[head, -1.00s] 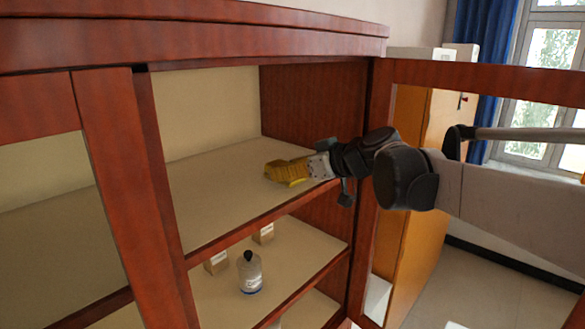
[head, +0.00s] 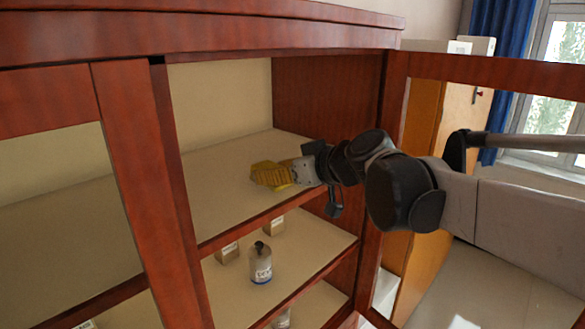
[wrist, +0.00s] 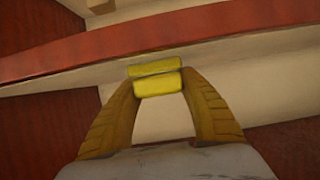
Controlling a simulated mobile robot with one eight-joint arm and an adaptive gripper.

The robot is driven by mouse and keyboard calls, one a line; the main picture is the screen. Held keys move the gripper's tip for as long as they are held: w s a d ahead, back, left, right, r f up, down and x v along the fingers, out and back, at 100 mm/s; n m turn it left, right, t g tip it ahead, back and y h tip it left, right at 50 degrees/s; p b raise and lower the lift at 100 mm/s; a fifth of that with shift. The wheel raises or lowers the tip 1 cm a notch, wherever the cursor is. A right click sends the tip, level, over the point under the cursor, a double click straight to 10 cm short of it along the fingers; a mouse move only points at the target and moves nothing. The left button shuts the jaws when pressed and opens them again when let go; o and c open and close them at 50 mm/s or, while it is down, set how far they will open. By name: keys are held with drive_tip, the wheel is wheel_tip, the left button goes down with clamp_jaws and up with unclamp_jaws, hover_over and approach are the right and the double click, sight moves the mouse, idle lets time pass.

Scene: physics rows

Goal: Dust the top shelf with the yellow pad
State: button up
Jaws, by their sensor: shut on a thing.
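The yellow pad (wrist: 158,84) shows in the wrist view as a bright yellow block between the tips of my gripper (wrist: 160,92). My gripper is shut on it. In the head view my gripper (head: 268,174) reaches in over the top shelf (head: 222,200) from the right, near the shelf's front edge. A brighter yellow edge of the pad (head: 284,187) shows below the ochre fingers there; the rest of the pad is hidden. I cannot tell whether the pad touches the shelf. The visible part of the top shelf is bare, cream with a red-brown front edge.
The cabinet's side wall (head: 325,100) stands close behind my gripper. A framed door (head: 480,72) stands open at the right, near my arm. On the shelf below are a bottle (head: 261,265) and small boxes (head: 274,225). The left of the top shelf is behind glass.

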sight(240, 190)
drive_tip(key=shift+s+a+p, duration=0.25)
drive_tip(key=shift+s+a, duration=1.15)
drive_tip(key=shift+s, duration=0.25)
drive_tip(key=shift+s+a+p, duration=0.25)
drive_tip(key=shift+s+a, duration=1.15)
drive_tip(key=shift+s, duration=0.2)
drive_tip(key=shift+w+a+b, duration=0.4)
drive_tip(key=shift+w+a, duration=0.45)
drive_tip(key=shift+a, duration=0.05)
drive_tip(key=shift+w+d, duration=0.3)
drive_tip(key=shift+w, duration=0.35)
drive_tip(key=shift+w+d+r, duration=0.1)
drive_tip(key=shift+w+d, duration=1)
drive_tip(key=shift+w, duration=0.2)
drive_tip(key=shift+w+d, duration=1.1)
drive_tip(key=shift+w, duration=0.2)
drive_tip(key=shift+w+d+b, duration=0.1)
drive_tip(key=shift+w+d, duration=1.15)
drive_tip(key=shift+w, duration=0.25)
drive_tip(key=shift+w+d+b, duration=0.1)
drive_tip(key=shift+w+d, duration=1.2)
drive_tip(key=shift+w, duration=0.15)
drive_tip(key=shift+w+d+b, duration=0.1)
drive_tip(key=shift+w+d, duration=1.15)
drive_tip(key=shift+w, duration=0.25)
